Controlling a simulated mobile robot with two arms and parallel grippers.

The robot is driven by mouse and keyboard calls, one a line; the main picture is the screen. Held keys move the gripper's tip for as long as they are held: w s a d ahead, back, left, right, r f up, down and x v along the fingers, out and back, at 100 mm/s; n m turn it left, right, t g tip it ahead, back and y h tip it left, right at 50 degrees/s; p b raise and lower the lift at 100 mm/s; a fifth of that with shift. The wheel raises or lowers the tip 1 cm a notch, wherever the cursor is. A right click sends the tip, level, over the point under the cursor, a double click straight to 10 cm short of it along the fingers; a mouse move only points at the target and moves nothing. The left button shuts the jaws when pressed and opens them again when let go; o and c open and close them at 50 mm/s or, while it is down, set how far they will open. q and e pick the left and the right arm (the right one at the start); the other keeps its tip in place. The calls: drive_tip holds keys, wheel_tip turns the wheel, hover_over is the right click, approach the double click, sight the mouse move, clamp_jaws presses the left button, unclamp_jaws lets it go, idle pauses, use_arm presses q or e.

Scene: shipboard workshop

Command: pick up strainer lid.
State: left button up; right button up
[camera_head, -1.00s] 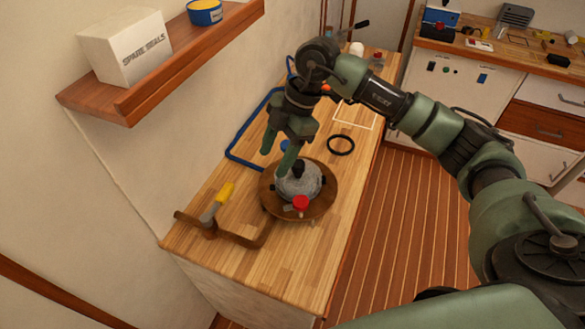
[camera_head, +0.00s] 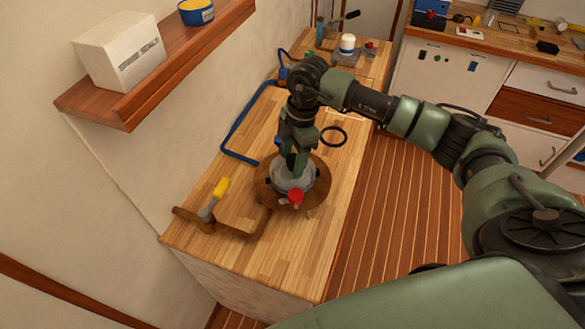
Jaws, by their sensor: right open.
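The strainer lid (camera_head: 284,182) is a grey dome on top of the strainer, which sits on a round brown wooden base (camera_head: 262,190) on the workbench. A red knob (camera_head: 296,195) shows at its near side. My right gripper (camera_head: 292,168) points down over the lid, with its green fingers open and around or just above the dark knob at the lid's top. The fingers hide the knob, so I cannot tell whether they touch it. My left gripper is not in view.
A yellow-handled tool (camera_head: 220,188) and a brown wooden bracket (camera_head: 238,232) lie at the bench's near left. A black ring (camera_head: 334,136) lies behind the strainer. A shelf (camera_head: 155,75) with a white box (camera_head: 120,52) overhangs at left.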

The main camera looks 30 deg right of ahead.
drive_tip(key=shift+c, duration=0.3)
clamp_jaws()
idle(1.1)
